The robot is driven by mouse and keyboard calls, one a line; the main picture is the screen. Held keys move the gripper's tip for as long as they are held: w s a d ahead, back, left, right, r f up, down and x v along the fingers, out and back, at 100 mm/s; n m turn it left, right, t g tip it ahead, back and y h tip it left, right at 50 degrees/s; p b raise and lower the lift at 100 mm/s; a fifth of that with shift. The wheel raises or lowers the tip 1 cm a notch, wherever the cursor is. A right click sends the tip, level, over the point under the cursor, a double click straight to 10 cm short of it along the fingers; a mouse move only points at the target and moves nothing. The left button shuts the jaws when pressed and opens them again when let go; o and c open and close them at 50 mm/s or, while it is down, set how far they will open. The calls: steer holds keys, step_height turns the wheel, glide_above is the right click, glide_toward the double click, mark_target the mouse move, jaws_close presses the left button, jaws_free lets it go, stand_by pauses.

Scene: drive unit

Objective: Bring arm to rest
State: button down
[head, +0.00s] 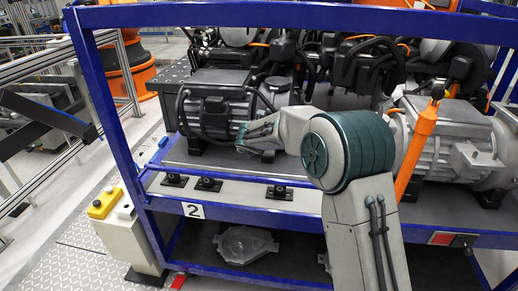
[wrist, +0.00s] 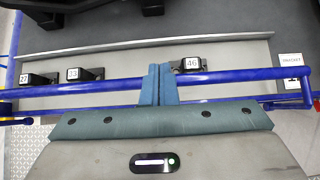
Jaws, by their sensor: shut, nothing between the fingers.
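My arm rises from the lower right in the head view, bends at a grey-green joint and reaches left over the blue rack's front edge. My gripper (head: 243,140) is at its end, in front of the grey drive unit (head: 215,108). In the wrist view, my gripper (wrist: 159,84) has its two blue-grey fingers pressed together with nothing between them. The fingers show over the blue front rail (wrist: 110,87); I cannot tell whether they touch it.
Black holders sit along the rail, one labelled 46 (wrist: 191,65) right beside the fingers. A blue frame (head: 270,15) spans the top of the rack. An orange rod (head: 417,150) stands right of my arm. A grey cast part (head: 245,244) lies on the lower shelf.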

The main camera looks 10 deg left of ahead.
steer(key=s+d+r+m+g+h, duration=0.1)
steer(key=s+d+r+m, duration=0.4)
steer(key=s+d+m, duration=0.4)
steer(key=s+d+r+m+g+h, duration=0.2)
steer(key=s+d+r+m, duration=0.3)
steer(key=s+d+m, duration=0.45)
steer(key=s+d+f+m+g+y+b, duration=0.1)
steer(key=s+d+m, duration=0.3)
steer(key=s+m, duration=0.4)
steer(key=s+d+f+m+g+y, duration=0.1)
steer(key=s+d+m, duration=0.3)
steer(key=s+m, duration=0.5)
steer(key=s+f+y, duration=0.1)
steer(key=s, duration=0.3)
steer(key=shift+s+d+f+b, duration=0.25)
steer(key=shift+s+f+b, duration=0.1)
steer(key=shift+f, duration=0.05)
steer(key=shift+m, duration=0.25)
